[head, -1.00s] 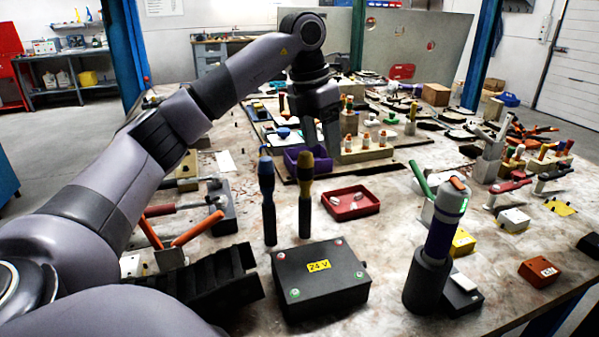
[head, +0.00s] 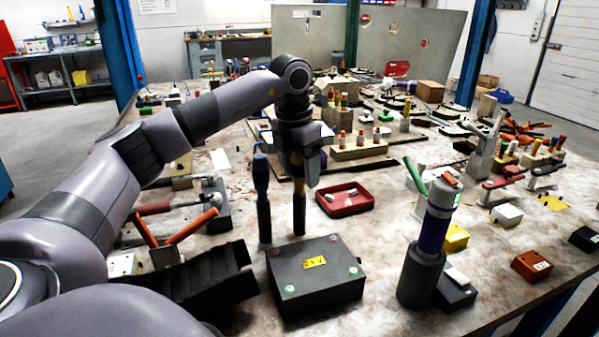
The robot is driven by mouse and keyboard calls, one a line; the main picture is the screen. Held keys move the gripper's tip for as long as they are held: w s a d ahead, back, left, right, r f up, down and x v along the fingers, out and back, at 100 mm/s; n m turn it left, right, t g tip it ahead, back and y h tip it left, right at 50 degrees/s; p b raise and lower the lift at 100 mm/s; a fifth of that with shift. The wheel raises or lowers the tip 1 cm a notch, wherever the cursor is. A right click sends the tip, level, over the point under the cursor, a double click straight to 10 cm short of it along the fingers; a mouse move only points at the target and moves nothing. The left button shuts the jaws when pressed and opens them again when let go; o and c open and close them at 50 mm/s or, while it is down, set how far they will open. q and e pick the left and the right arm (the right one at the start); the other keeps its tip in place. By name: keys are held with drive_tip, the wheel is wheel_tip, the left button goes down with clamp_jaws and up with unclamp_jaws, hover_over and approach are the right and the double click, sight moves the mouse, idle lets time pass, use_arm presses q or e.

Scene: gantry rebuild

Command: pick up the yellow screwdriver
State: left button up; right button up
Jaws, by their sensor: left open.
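The yellow screwdriver (head: 299,212) stands upright behind the black 24 V box, in the middle of the head view. Its dark lower part shows, and its yellow handle is partly hidden by my left gripper. My left gripper (head: 298,178) points down over the handle, open, with its fingers on either side of it. I cannot tell whether the fingers touch the handle. A blue screwdriver (head: 262,190) stands upright just to the left, close to the gripper. My right gripper is not in view.
The black 24 V box (head: 318,275) is in front of the screwdrivers. A red tray (head: 345,200) lies to the right. A purple and white tool (head: 436,220) stands in a dark holder farther right. Black ribbed blocks (head: 205,285) lie at the left.

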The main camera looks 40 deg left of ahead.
use_arm(q)
clamp_jaws()
drive_tip(key=shift+r, duration=0.1)
